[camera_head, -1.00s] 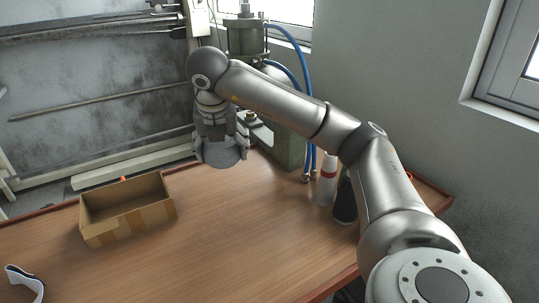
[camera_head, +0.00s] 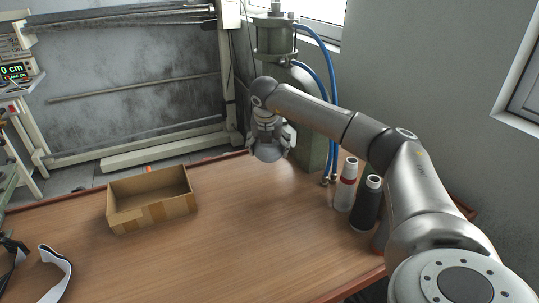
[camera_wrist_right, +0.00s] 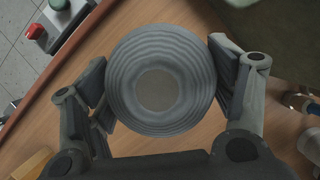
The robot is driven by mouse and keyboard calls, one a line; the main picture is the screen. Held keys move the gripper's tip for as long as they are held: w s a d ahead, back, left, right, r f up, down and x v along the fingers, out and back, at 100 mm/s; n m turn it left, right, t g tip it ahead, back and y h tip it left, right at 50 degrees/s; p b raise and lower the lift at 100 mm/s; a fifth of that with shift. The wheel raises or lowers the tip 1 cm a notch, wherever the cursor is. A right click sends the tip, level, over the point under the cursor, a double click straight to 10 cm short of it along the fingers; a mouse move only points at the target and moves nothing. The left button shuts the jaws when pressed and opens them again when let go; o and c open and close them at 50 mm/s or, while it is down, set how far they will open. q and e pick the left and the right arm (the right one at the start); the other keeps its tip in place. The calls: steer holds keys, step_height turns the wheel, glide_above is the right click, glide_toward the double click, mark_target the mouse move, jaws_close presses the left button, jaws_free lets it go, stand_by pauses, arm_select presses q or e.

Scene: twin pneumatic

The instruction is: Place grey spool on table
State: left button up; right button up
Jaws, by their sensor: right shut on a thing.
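The grey spool (camera_wrist_right: 160,50) is round and ribbed, with a flat disc at its centre. In the right wrist view it sits between the two fingers of my right gripper (camera_wrist_right: 165,85), which is shut on it. In the head view the right gripper (camera_head: 269,142) points down over the back of the wooden table (camera_head: 240,225), with the spool (camera_head: 268,153) below its fingers. I cannot tell whether the spool touches the table. My left gripper is not in view.
An open cardboard box (camera_head: 150,217) stands at the left of the table. A strap (camera_head: 56,275) lies front left. The table's middle is clear.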

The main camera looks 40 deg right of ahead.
mark_target(268, 151)
steer(key=shift+w+d+f, duration=0.1)
steer(key=shift+d+f, duration=0.15)
steer(key=shift+f, duration=0.05)
step_height(268, 151, down, 3)
steer(key=shift+w+d+f+p, duration=0.1)
steer(key=shift+d+p, duration=0.05)
steer(key=shift+p, duration=0.45)
steer(key=shift+f, duration=0.1)
steer(key=shift+f, duration=0.25)
steer(key=o, duration=1.1)
steer(key=shift+r, duration=0.1)
steer(key=b+v, duration=0.1)
steer(key=v, duration=1.1)
steer(key=shift+r, duration=0.15)
